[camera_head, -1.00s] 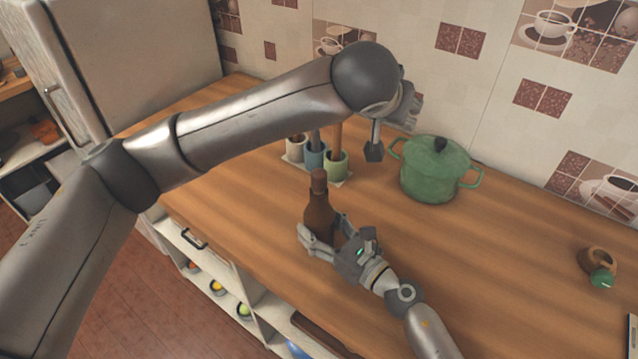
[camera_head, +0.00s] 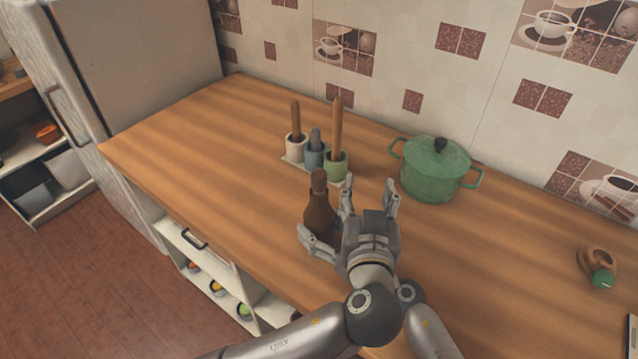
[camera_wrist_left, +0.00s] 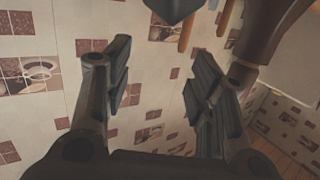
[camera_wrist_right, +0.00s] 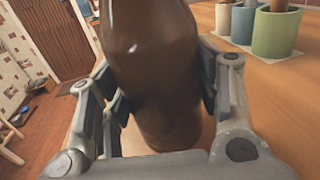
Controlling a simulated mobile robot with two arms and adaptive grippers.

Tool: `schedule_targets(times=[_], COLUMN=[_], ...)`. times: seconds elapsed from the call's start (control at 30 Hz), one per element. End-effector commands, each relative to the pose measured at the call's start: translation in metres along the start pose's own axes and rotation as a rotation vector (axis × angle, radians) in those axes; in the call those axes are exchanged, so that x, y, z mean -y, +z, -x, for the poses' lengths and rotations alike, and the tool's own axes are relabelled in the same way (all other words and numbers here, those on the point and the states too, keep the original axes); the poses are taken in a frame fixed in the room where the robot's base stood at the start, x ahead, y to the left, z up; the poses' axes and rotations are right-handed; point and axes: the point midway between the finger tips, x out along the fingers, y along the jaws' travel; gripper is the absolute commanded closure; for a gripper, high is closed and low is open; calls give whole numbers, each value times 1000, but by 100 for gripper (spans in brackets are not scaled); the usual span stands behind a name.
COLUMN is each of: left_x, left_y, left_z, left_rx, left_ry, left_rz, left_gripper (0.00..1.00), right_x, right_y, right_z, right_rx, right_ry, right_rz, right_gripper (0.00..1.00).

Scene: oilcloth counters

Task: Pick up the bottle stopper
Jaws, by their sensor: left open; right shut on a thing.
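A brown bottle (camera_head: 319,212) stands upright on the wooden counter. A lighter brown stopper-like piece (camera_head: 319,180) tops its neck; I cannot clearly tell stopper from neck. My right gripper (camera_head: 325,237) is shut around the lower body of the bottle, which fills the right wrist view (camera_wrist_right: 155,70). Its second finger is partly hidden in the head view. My left gripper (camera_head: 369,194) is open and empty, just right of the bottle, fingers pointing away. In the left wrist view, the bottle (camera_wrist_left: 277,28) lies outside the fingers, its neck close behind the right-hand one.
Three cups on a tray, white (camera_head: 295,147), blue (camera_head: 315,158) and green (camera_head: 337,166), hold utensils behind the bottle. A green lidded pot (camera_head: 435,172) stands back right by the tiled wall. A small wooden item with a green part (camera_head: 599,268) lies far right. The left counter is clear.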

Motion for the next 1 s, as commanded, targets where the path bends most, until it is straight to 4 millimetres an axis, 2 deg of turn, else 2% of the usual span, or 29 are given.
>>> schedule_targets(times=[0.1,0.3,0.5,0.63,0.8,1.0], left_x=[14,37,50,56,64,69], left_y=[9,11,10,7,3,1], left_z=[26,61,78,69,39,18], left_rx=[-31,-87,-116,-125,-127,-124], left_ry=[-73,-187,-248,-258,-259,-257], left_rz=[26,41,43,40,38,41], left_gripper=[49,49,49,49,49,49], right_x=[0,0,0,0,0,0], right_y=[0,0,0,0,0,0], right_z=[0,0,0,0,0,0], right_rx=[-1,-1,-1,-1,0,0], right_ry=[-1,0,0,0,0,0], right_rz=[0,0,0,0,0,0], right_gripper=[85,85,85,85,85,85])
